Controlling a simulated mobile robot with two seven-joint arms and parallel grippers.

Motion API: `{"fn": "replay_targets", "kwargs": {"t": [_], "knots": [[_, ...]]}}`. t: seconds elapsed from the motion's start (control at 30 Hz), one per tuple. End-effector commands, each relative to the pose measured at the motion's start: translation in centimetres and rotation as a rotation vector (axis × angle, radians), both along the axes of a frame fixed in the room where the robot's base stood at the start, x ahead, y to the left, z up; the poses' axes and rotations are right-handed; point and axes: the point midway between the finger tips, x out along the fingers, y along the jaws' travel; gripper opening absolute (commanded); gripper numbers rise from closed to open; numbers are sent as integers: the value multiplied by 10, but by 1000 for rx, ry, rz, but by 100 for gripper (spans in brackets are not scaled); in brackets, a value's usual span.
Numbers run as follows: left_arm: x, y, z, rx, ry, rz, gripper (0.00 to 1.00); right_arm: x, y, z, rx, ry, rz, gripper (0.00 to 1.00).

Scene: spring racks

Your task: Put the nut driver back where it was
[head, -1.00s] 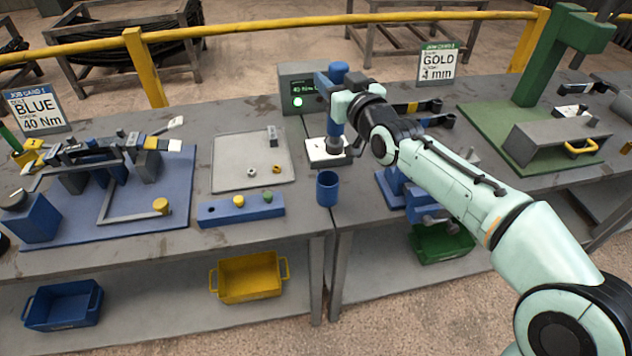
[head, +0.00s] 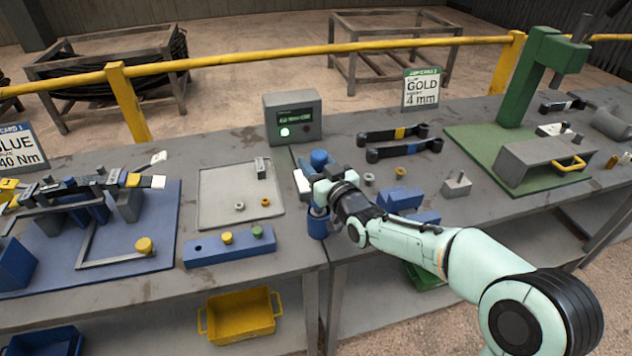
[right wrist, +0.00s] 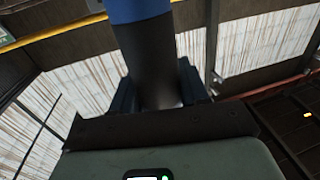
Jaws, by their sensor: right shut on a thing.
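The nut driver (head: 319,158) shows a blue top above my right gripper (head: 320,190), which is shut around it. In the right wrist view the nut driver (right wrist: 155,60) is a thick dark shaft with a blue part, standing between the fingers. The blue cup holder (head: 318,226) at the bench's front edge is directly below the gripper in the head view. The driver's lower end is hidden by the gripper and the cup rim, so I cannot tell how far it is inside. My left gripper is not in view.
The torque tester (head: 293,120) with a lit green lamp stands behind, and a white block (head: 302,184) is close beside the gripper. A grey tray (head: 225,200) and blue button strip (head: 205,250) lie left. Blue blocks (head: 400,198) and wrenches (head: 390,135) lie right.

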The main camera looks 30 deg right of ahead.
Motion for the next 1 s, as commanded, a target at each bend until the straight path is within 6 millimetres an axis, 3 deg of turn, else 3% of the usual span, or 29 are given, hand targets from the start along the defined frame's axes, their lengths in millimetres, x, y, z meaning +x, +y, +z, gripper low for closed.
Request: {"fn": "replay_targets", "kwargs": {"t": [0.13, 0.43, 0.87, 0.9, 0.97, 1.0], "knots": [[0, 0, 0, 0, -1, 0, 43, 0, 0, -6, -1, -7, -1, 0], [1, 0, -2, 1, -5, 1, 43, 0, 0, -44, -2, -7, 0, 0], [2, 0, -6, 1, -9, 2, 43, 0, 0, -49, -2, -10, 0, 0], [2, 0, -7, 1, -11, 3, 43, 0, 0, -52, -1, -2, 0, 47], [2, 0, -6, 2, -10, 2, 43, 0, 0, -51, -1, -1, 0, 67], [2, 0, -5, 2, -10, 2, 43, 0, 0, -51, -1, -1, 0, 70]]}}
